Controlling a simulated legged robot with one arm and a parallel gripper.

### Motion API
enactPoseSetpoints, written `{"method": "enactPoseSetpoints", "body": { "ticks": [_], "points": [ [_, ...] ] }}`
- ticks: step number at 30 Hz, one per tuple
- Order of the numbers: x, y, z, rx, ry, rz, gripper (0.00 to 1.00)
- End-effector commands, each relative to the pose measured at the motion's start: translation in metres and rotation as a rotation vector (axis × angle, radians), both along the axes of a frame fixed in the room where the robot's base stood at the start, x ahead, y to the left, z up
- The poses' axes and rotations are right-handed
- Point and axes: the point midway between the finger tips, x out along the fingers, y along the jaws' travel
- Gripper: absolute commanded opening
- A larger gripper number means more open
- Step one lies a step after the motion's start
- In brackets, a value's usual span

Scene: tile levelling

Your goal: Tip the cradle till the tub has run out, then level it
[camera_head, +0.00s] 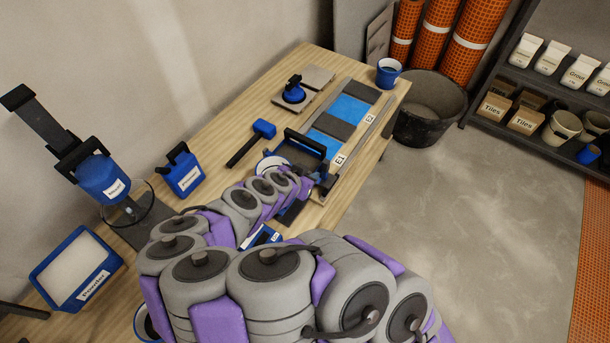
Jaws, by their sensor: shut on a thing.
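A blue tub (98,177) with a white label sits in a dark cradle (72,157) at the left, and a dark lever (40,122) rises up and left from it. The tub looks tilted; its contents cannot be seen. A clear round dish (128,207) is below it. My gripper (325,181) is far to the right of the cradle, at the near end of the tile strip. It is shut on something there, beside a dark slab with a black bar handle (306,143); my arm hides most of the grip.
Blue and grey tiles (350,108) lie between rails. A black bucket (430,105) and shelf are at right; open floor lies nearer.

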Motion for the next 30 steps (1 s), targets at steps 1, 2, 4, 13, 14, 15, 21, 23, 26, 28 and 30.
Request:
{"method": "enactPoseSetpoints", "body": {
  "ticks": [1,2,4,13,14,15,21,23,26,28,30],
  "points": [
    [-0.0007,0.0022,-0.0028,0.001,0.000,0.002,0.00],
    [-0.0008,0.0020,-0.0028,0.000,0.000,0.002,0.00],
    [-0.0010,0.0018,-0.0030,-0.001,-0.001,0.001,0.00],
    [-0.0014,0.0015,-0.0036,-0.001,0.001,0.000,0.00],
    [-0.0015,0.0014,-0.0037,-0.001,0.001,0.000,0.30],
    [-0.0015,0.0013,-0.0036,-0.001,0.001,0.000,0.34],
    [-0.0015,0.0004,-0.0024,-0.002,-0.001,-0.001,0.49],
    [-0.0014,-0.0002,-0.0020,-0.002,-0.001,-0.001,0.49],
    [-0.0014,-0.0016,-0.0016,-0.001,-0.002,-0.001,0.49],
    [-0.0011,-0.0025,-0.0004,0.000,-0.002,-0.002,0.49],
    [-0.0004,-0.0031,0.0025,0.000,-0.003,-0.003,0.49]
  ]
}}
